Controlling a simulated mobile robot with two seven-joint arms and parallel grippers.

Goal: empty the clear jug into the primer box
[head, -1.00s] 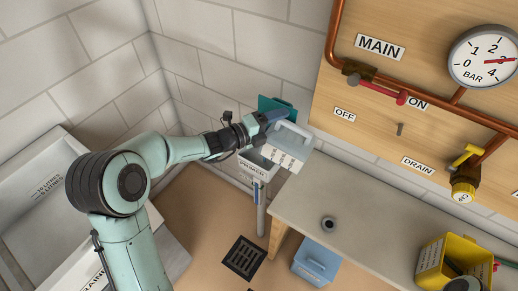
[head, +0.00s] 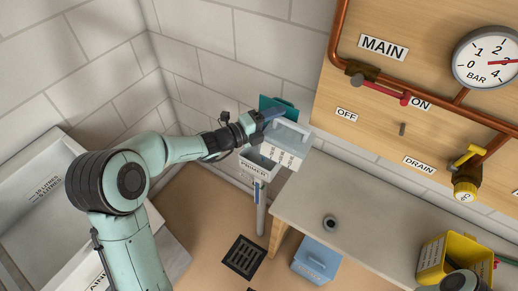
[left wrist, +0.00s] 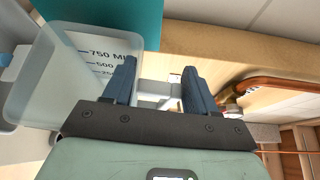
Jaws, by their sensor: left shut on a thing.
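My left gripper (head: 262,120) is shut on the handle of the clear jug (head: 288,150), in the air by the wall. In the left wrist view the jug (left wrist: 72,75) shows 750 ML, 500 and lower marks; its handle is between the fingers (left wrist: 160,90). I cannot tell how much liquid is in it. The white primer box (head: 258,167), labelled PRIMER, is just left of and below the jug. Part of its dark opening shows; the jug overlaps it in the picture. My right gripper's fingers are not visible.
A teal panel (head: 277,104) stands behind the jug. A grey bench (head: 350,210) with a small dark ring (head: 330,223) is to the right, with a yellow bin (head: 435,260) at its near end. A blue container (head: 315,263) and a floor drain (head: 244,257) are below.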

